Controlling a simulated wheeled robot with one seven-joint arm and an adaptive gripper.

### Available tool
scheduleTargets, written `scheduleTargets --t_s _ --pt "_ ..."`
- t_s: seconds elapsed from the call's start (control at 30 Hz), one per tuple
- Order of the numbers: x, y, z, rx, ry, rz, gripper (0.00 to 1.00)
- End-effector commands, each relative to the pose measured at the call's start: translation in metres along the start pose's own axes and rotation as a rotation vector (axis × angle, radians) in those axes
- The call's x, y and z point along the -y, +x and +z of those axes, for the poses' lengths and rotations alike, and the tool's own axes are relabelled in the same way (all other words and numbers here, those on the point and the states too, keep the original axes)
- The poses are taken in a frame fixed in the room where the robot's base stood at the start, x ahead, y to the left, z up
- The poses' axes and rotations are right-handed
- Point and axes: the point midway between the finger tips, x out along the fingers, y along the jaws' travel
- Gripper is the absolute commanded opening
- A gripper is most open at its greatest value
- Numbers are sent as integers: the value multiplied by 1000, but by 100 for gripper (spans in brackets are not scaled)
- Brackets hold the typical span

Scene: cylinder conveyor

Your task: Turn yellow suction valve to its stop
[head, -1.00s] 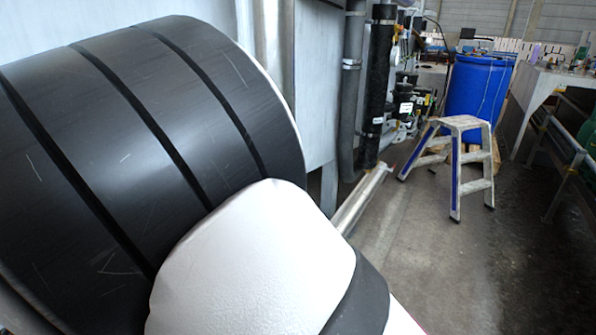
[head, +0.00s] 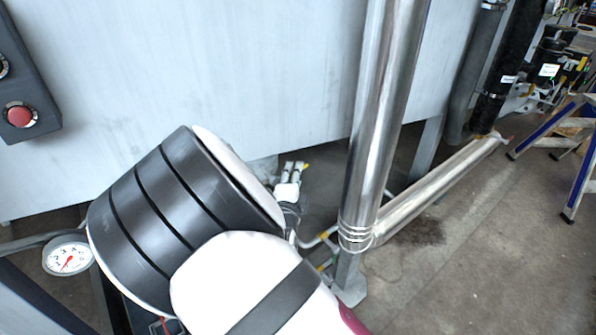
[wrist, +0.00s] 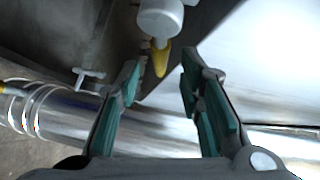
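The yellow valve handle (wrist: 161,62) hangs below a round white fitting (wrist: 160,18) at the top middle of the wrist view. My gripper (wrist: 159,72) is open, with a teal-padded finger on each side of the handle in the picture. Clear gaps show on both sides; I cannot tell whether the handle's tip is between the pads or beyond them. In the head view my arm hides most of the gripper. White fittings (head: 287,189) with a small yellow tip (head: 305,166) show just past my arm.
A thick shiny pipe (head: 383,120) stands right of my arm and meets a low pipe (head: 440,187) along the floor. A grey panel (head: 270,70) rises behind. A pressure gauge (head: 67,255) and red button (head: 20,115) are at left. A small T-handle (wrist: 88,75) is left of my gripper.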

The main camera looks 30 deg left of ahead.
Motion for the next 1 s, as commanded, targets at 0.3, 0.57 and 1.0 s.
scheduleTargets --t_s 0.3,0.57,1.0 --pt "-1 38 0 0 -1 0 34" --pt "0 42 0 0 -1 1 34" --pt "0 42 0 0 0 1 0"
